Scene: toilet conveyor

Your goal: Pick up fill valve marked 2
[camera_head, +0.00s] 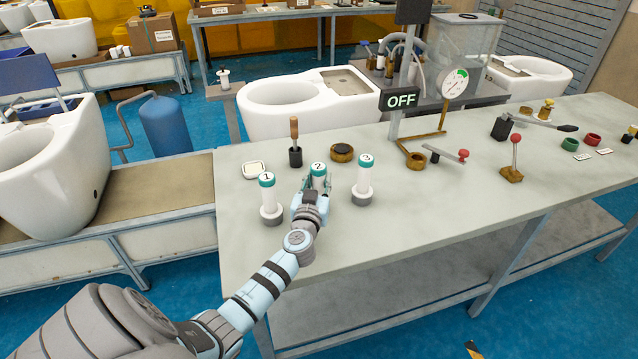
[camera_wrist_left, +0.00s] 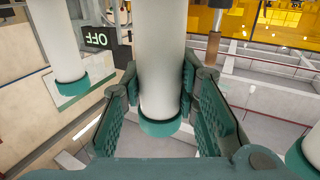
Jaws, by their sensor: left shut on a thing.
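The fill valve marked 2 (camera_head: 318,170) is a white cylinder with a teal top, near the front left of the grey workbench. My left gripper (camera_head: 311,192) is shut around its body and hides its lower part in the head view. In the left wrist view the white valve body (camera_wrist_left: 160,60) stands between the two green finger pads of my left gripper (camera_wrist_left: 160,110). I cannot tell whether its base touches the bench. The valve marked 1 (camera_head: 268,197) stands to its left and the valve marked 3 (camera_head: 364,180) to its right. My right gripper is not in view.
Behind the valves are a wooden-handled tool (camera_head: 295,143), a round brass part (camera_head: 342,152) and a small white dish (camera_head: 253,170). An OFF sign (camera_head: 402,99) and a gauge (camera_head: 455,83) stand on a post behind. The bench front right of valve 3 is clear.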

